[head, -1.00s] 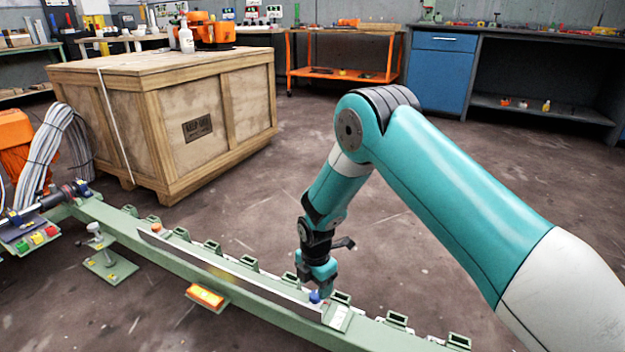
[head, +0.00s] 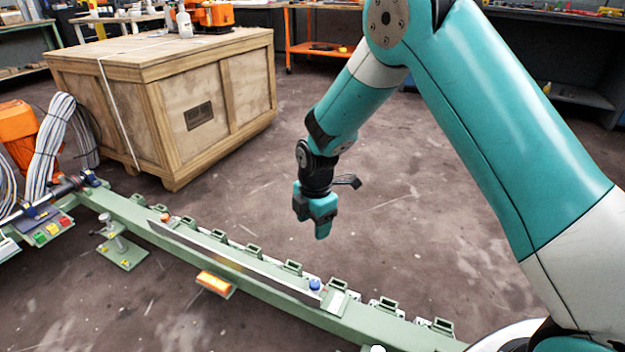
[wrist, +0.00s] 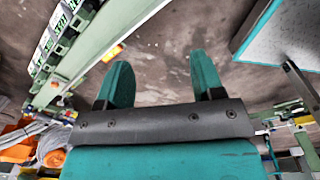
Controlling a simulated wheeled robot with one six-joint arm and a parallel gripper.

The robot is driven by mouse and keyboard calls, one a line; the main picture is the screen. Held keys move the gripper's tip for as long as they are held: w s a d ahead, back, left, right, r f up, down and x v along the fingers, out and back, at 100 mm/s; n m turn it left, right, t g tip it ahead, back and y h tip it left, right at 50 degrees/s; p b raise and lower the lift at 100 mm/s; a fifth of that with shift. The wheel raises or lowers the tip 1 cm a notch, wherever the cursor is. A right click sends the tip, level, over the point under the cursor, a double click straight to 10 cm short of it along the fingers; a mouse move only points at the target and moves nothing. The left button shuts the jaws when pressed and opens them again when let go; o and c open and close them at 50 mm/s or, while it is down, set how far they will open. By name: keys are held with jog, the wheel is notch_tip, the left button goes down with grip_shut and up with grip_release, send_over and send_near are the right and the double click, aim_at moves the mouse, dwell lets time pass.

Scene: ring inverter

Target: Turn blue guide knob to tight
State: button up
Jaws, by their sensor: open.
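The blue guide knob (head: 315,284) sits on the green rail (head: 262,291), near the right end of the long metal guide strip (head: 225,258). A white label plate is beside the knob. My gripper (head: 313,226) is in the air above and behind the rail, apart from the knob. In the wrist view my gripper (wrist: 160,82) shows two teal fingers spread apart with nothing between them. The blue knob cannot be made out in the wrist view. An orange knob (head: 165,217) sits at the strip's left end.
A large wooden crate (head: 160,105) stands behind the rail at the left. An orange block (head: 213,281) is on the rail's near side. A panel with coloured buttons (head: 45,233) is at the far left.

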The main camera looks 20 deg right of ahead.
notch_tip(320, 180, up, 10)
jog(key=s+a+m+p, duration=0.1)
jog(key=s+m+p, duration=0.1)
jog(key=p, duration=0.2)
jog(key=shift+s+r+y, duration=0.2)
jog(key=shift+y, duration=0.1)
jog(key=shift+a, duration=0.1)
jog(key=s+a+r+m+y, duration=0.1)
jog(key=s+r+m+y, duration=0.1)
jog(key=s+r+m, duration=0.65)
jog(key=s+a+r+m+y, duration=0.1)
jog(key=s+r+m, duration=0.3)
jog(key=s+r, duration=0.9)
jog(key=s+r+p, duration=0.2)
jog(key=r+p, duration=1.2)
jog(key=p, duration=0.2)
jog(key=s+r+p, duration=0.2)
jog(key=r+p, duration=1.2)
jog(key=p, duration=0.2)
jog(key=shift+s+r, duration=0.25)
jog(key=shift+a, duration=0.1)
jog(key=shift+c, duration=0.2)
